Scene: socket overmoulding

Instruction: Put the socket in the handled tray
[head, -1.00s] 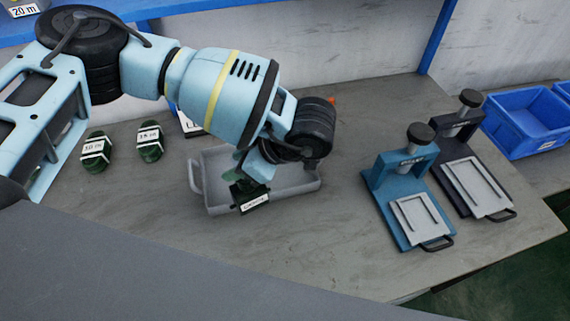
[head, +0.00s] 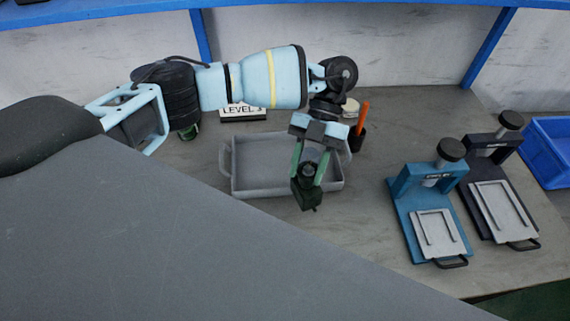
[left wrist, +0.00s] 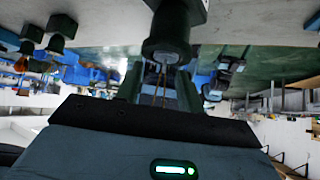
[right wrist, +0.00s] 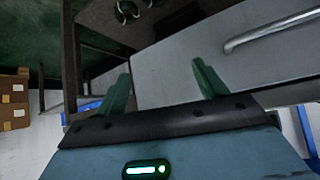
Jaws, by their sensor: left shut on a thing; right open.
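The socket (head: 307,192) is a dark green block with a round dark top. My left gripper (head: 309,174) is shut on it, with a green finger on each side, and points down. In the head view the socket overlaps the front right part of the grey handled tray (head: 258,187); its height above the tray is hard to tell. In the left wrist view the socket (left wrist: 168,35) shows between the fingertips. The tray looks empty where it shows. My right gripper (right wrist: 162,85) is open and empty in the right wrist view, beside a grey surface with a metal bar.
A blue press (head: 420,200) and a dark press (head: 497,190) stand right of the tray. A blue bin (head: 550,150) is at the far right.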

